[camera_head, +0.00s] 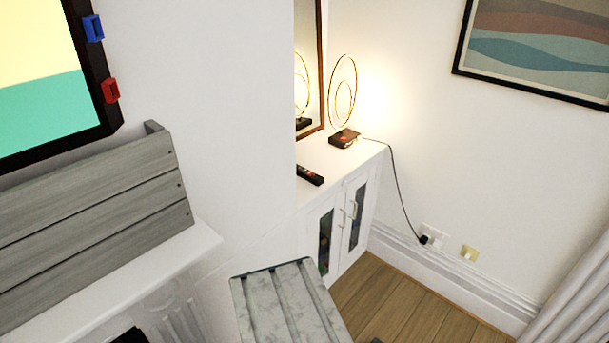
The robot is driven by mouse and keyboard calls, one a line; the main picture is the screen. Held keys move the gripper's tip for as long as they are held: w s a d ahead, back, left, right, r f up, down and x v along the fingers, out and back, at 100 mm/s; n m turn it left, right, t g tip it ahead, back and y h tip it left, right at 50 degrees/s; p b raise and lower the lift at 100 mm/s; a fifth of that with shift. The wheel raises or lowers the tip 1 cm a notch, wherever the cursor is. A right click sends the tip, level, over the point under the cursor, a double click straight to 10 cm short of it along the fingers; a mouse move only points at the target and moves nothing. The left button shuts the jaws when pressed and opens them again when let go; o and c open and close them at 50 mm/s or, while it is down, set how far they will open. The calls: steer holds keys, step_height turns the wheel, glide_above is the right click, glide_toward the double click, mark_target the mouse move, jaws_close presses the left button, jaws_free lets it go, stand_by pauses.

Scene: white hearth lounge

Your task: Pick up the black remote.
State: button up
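The black remote (310,175) lies on the white top of a low cabinet (371,150), near the cabinet's front edge. The white wall corner to its left stands close to its left end and may hide a little of it. A small reddish mark shows on its near end. My gripper does not show in this view, so its opening and its distance from the remote cannot be seen.
A lit gold ring lamp (342,92) stands behind the remote, beside a brown-framed mirror (311,134). A grey ridged object (287,303) stands in front of the cabinet. A white mantel (188,246) bears a grey plank box (95,220). Wooden floor (400,300) lies at right.

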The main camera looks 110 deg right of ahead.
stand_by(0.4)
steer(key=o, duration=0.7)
